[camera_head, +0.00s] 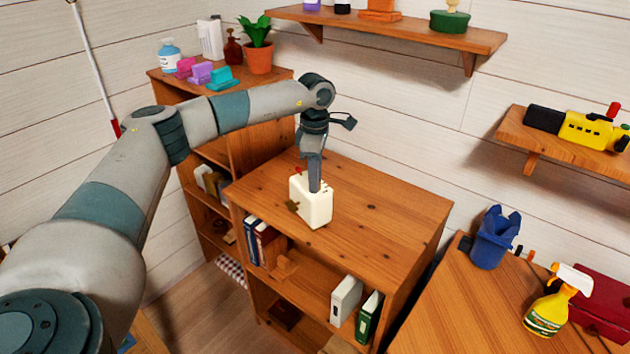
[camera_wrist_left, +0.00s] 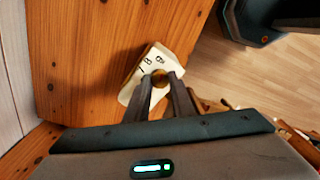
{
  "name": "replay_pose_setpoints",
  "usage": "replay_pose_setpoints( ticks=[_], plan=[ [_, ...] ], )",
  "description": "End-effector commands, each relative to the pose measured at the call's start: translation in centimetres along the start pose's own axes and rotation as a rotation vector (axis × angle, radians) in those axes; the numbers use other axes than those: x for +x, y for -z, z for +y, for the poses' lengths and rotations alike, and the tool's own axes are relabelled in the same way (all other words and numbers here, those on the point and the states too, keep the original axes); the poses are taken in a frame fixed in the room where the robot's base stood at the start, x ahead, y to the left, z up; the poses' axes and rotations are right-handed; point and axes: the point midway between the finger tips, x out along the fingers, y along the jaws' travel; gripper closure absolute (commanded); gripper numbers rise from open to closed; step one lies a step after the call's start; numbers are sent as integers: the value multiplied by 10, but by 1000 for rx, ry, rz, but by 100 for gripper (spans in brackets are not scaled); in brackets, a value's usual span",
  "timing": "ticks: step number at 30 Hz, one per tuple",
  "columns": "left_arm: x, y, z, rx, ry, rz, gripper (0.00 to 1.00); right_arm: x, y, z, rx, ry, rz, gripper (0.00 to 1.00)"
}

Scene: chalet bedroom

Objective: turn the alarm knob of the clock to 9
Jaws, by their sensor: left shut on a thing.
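The clock (camera_head: 318,211) is a small cream box standing on top of the low wooden bookcase in the head view. A brass-coloured part sticks out of its left side. My left gripper (camera_head: 314,186) comes down onto the clock from above. In the left wrist view the clock's pale face (camera_wrist_left: 137,84) carries dark digits, an 8 and what looks like a 9 among them. The round brownish alarm knob (camera_wrist_left: 159,76) sits between the tips of my left gripper (camera_wrist_left: 160,84), which is shut on it. The fingers hide part of the face. The knob's pointer cannot be made out. My right gripper is not in view.
The bookcase top (camera_head: 385,215) is clear to the right of the clock. A taller shelf behind at left holds bottles and a potted plant (camera_head: 259,48). Wall shelves hang above and at right. A table at right bears a blue container (camera_head: 492,240) and a spray bottle (camera_head: 549,306).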

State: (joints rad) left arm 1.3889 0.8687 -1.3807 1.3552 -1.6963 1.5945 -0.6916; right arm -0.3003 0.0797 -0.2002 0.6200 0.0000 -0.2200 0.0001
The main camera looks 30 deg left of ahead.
Motion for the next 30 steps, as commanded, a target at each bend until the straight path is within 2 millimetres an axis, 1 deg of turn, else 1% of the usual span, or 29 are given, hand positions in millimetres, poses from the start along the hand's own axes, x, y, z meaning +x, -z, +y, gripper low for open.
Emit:
replay_pose_setpoints(
  ticks=[4, 5, 6, 7, 17, 22, 26, 30],
  plan=[
    [-1, 0, 0, 0, 0, 0, 100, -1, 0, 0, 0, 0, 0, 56],
    [-1, 0, 0, 0, 0, 0, 76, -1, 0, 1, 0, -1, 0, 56],
    [-1, 0, 0, 0, 0, 0, 66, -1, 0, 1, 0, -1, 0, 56],
    [-1, 0, 0, 0, 0, 0, 59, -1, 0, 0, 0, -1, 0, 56],
    [-1, 0, 0, -1, 0, 0, 59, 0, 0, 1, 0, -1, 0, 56],
    [-7, 0, 0, -1, -1, -1, 59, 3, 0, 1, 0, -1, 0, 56],
    [-19, -1, 1, -1, -2, -2, 59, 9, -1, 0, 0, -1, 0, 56],
    [-40, -1, 1, -1, -3, -3, 59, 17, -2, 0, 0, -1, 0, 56]
  ],
)
